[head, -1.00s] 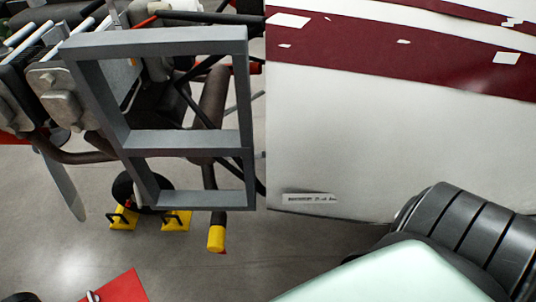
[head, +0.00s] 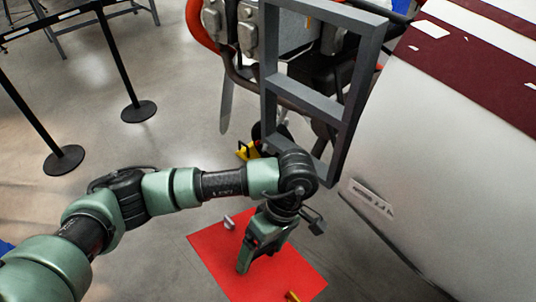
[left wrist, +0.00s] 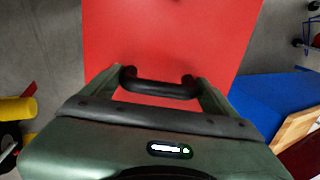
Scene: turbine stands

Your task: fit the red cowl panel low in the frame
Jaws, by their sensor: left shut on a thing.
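The red cowl panel (head: 292,262) is a flat red sheet low in the head view, below the grey frame. It fills the upper middle of the left wrist view (left wrist: 170,35). My left gripper (head: 244,268) points down over it. In the left wrist view its fingers are shut on the panel's black handle (left wrist: 158,86); the fingers hide this handle in the head view. I cannot tell whether the panel is lifted. The grey frame (head: 305,97) stands upright, with a crossbar between an upper and a lower opening. My right gripper is not in view.
A white body with a dark red stripe (head: 440,160) closes off the right side. Engine parts (head: 250,38) are behind the frame. Black barrier posts (head: 63,158) stand at left on open grey floor. A blue thing (left wrist: 265,105) lies right in the wrist view.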

